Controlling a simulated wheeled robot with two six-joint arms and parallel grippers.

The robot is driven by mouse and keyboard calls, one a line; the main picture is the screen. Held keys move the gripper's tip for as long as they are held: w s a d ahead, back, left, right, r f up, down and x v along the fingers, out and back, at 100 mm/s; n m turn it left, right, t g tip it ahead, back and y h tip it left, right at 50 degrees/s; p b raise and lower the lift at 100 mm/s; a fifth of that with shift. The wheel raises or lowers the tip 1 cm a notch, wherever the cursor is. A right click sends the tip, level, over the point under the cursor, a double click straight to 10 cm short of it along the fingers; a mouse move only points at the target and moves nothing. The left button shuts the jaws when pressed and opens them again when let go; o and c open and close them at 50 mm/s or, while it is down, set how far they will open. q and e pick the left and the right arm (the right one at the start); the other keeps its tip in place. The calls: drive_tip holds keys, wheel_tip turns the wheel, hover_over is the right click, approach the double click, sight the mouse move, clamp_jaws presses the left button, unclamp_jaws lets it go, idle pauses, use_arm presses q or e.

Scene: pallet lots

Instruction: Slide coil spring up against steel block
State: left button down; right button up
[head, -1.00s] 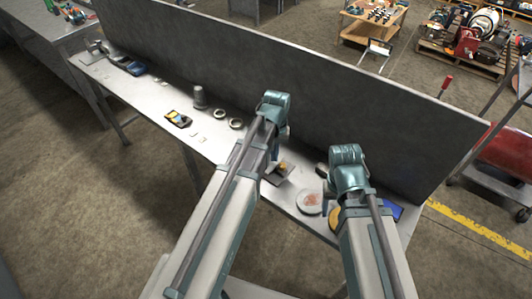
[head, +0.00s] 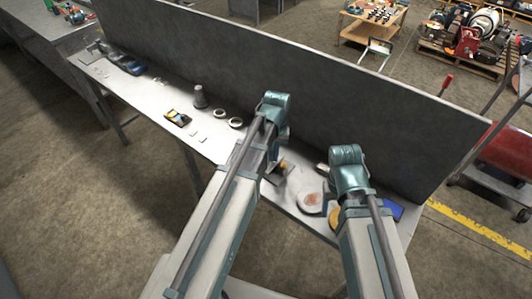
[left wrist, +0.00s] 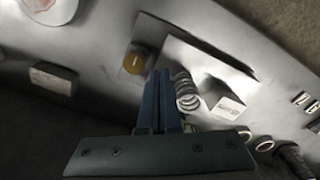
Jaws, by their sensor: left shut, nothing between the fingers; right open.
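The coil spring (left wrist: 186,91) stands on the bench in the left wrist view, just right of my left gripper (left wrist: 163,78). The gripper's blue fingers are shut together with nothing between them, close beside or touching the spring. A pale grey block with markings on its face (left wrist: 228,106), apparently the steel block, is right of the spring; I cannot tell whether they touch. In the head view my left arm hides the spring and block. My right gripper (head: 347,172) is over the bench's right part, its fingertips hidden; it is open.
A dark plate with a round yellow piece (left wrist: 135,62) lies beyond my left fingers. Another small block (left wrist: 52,79) and a round white dish (head: 311,201) are on the bench (head: 215,152). Rings (head: 235,122) and a dark cylinder (head: 200,97) stand leftward. A tall panel (head: 380,135) closes the back.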

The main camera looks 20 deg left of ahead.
use_arm(q)
drive_tip(key=shift+f+b, duration=0.4)
drive_tip(key=shift+f, duration=0.1)
use_arm(e)
drive_tip(key=shift+f, duration=0.5)
use_arm(q)
drive_tip(key=shift+w+a, duration=0.3)
drive_tip(key=shift+a, duration=0.5)
drive_tip(key=shift+w+a, duration=0.3)
drive_tip(key=shift+a, duration=0.5)
idle(1.2)
drive_tip(key=shift+d, duration=0.15)
drive_tip(key=shift+s+d, duration=0.2)
drive_tip(key=shift+d, duration=0.15)
drive_tip(key=shift+d, duration=0.1)
drive_tip(key=shift+r, duration=0.1)
use_arm(e)
drive_tip(key=shift+r, duration=0.1)
use_arm(q)
wheel_tip(320, 180, up, 8)
drive_tip(key=p, duration=0.8)
use_arm(e)
wheel_tip(320, 180, up, 8)
